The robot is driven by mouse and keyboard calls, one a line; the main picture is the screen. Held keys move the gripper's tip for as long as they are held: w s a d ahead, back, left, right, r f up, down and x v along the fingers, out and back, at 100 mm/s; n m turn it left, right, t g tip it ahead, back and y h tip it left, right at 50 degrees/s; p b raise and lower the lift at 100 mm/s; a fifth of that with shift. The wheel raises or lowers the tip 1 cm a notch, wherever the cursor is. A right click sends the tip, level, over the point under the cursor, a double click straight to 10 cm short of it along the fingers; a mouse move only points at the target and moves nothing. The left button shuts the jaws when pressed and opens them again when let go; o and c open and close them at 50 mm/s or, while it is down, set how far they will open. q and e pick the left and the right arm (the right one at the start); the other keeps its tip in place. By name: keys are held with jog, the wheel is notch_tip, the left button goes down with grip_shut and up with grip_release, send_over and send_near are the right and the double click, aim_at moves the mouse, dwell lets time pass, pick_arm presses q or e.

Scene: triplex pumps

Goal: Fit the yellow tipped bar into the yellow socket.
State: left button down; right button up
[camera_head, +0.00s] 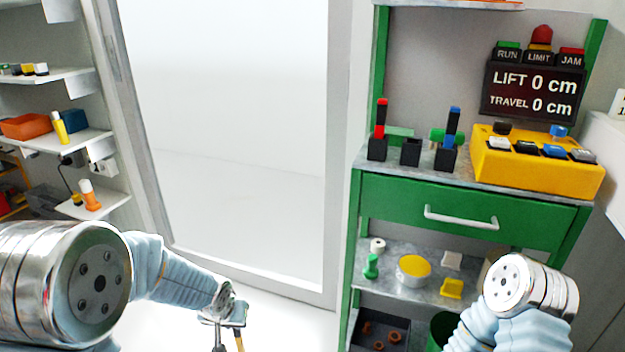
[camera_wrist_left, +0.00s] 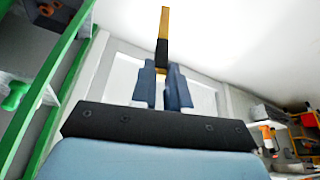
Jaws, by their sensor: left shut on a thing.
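My left gripper (camera_head: 228,334) hangs low at the bottom of the head view, left of the green bench and well below its top. In the left wrist view, its two blue-grey fingers (camera_wrist_left: 162,78) are shut on the dark part of the yellow tipped bar (camera_wrist_left: 165,22). The bar's yellow end sticks out beyond the fingers. In the head view only a small yellow piece of the bar (camera_head: 239,341) shows. An empty black socket (camera_head: 411,152) stands on the bench top; I see no yellow on it. My right gripper is out of view; only part of that arm shows.
Sockets holding a red tipped bar (camera_head: 381,117) and a blue tipped bar (camera_head: 452,127) flank the empty one. A yellow button box (camera_head: 538,172) stands to the right, below a sign (camera_head: 533,92) reading 0 cm. The drawer (camera_head: 460,212) is shut. A wall shelf (camera_head: 75,142) is at left.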

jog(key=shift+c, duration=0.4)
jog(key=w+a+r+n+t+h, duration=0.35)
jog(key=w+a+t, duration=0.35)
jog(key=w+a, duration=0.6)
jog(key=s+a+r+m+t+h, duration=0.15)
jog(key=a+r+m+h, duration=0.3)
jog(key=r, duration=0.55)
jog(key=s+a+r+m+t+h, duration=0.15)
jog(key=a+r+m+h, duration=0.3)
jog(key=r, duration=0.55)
pick_arm(q)
jog(key=d+r+m+h, duration=0.1)
jog(key=d+r+m, duration=0.1)
jog(key=d+m, duration=0.2)
jog(key=d+r+m+h, duration=0.2)
jog(key=d+r+m, duration=0.1)
jog(key=d, duration=0.8)
jog(key=shift+m+g, duration=0.4)
jog(key=shift+m, duration=0.1)
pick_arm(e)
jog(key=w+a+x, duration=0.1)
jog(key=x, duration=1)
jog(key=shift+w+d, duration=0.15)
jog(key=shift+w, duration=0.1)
pick_arm(q)
jog(key=shift+r, duration=0.1)
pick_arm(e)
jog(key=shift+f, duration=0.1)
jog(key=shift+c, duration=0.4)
